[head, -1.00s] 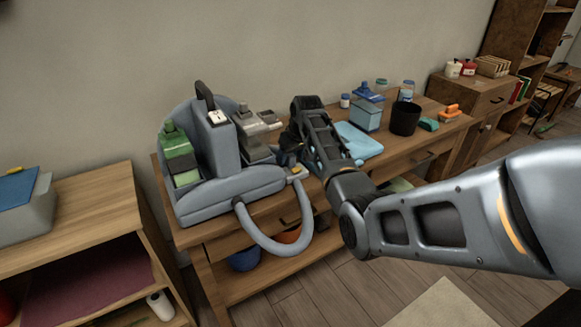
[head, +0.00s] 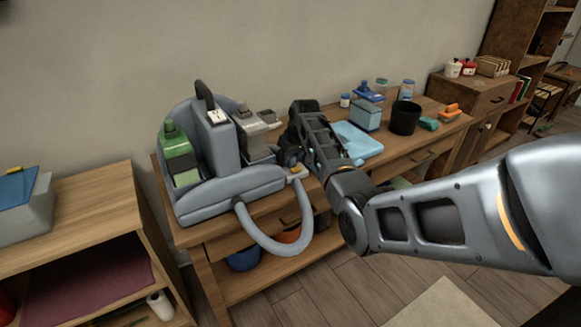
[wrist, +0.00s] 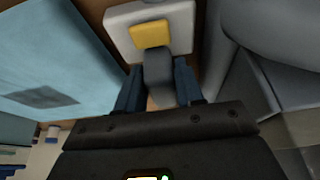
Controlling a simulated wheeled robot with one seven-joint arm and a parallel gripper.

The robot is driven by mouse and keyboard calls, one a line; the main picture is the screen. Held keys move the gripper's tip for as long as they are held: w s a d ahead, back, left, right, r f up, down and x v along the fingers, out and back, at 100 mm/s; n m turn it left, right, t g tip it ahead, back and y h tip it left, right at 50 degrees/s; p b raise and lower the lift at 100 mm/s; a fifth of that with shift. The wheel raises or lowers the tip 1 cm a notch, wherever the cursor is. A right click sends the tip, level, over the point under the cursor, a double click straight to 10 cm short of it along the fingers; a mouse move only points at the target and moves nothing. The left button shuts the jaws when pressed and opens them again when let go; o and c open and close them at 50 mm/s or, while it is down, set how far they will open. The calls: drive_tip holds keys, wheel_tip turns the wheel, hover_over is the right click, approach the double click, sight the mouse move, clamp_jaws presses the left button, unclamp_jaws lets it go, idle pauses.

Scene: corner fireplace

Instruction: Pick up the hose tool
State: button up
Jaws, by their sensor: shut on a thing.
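The hose tool has a white head with a yellow patch and a grey neck (wrist: 158,75). It lies at the table's front edge, just right of the grey carpet-cleaner machine, in the head view (head: 298,173). My gripper (wrist: 158,88) comes down over it from above, with its blue fingers on either side of the grey neck, shut on it. In the head view my gripper (head: 289,160) and wrist hide part of the tool. I cannot tell whether the tool is clear of the table.
The grey machine (head: 229,185) with its looping hose (head: 275,246) stands close on the left. A light blue cloth (head: 358,142) lies to the right, with a blue-topped container (head: 367,115) and black cup (head: 405,118) beyond. The wall is behind.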

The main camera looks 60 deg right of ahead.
clamp_jaws()
drive_tip(key=shift+r, duration=0.1)
drive_tip(key=shift+r, duration=0.25)
drive_tip(key=r, duration=0.2)
drive_tip(key=d+r, duration=0.1)
drive_tip(key=r, duration=0.1)
drive_tip(key=shift+s+b, duration=0.35)
drive_tip(key=s+d+r+b, duration=0.1)
drive_tip(key=s+d+r, duration=0.5)
drive_tip(key=s+d, duration=0.1)
drive_tip(key=shift+s+d+r, duration=0.15)
drive_tip(key=shift+s, duration=0.1)
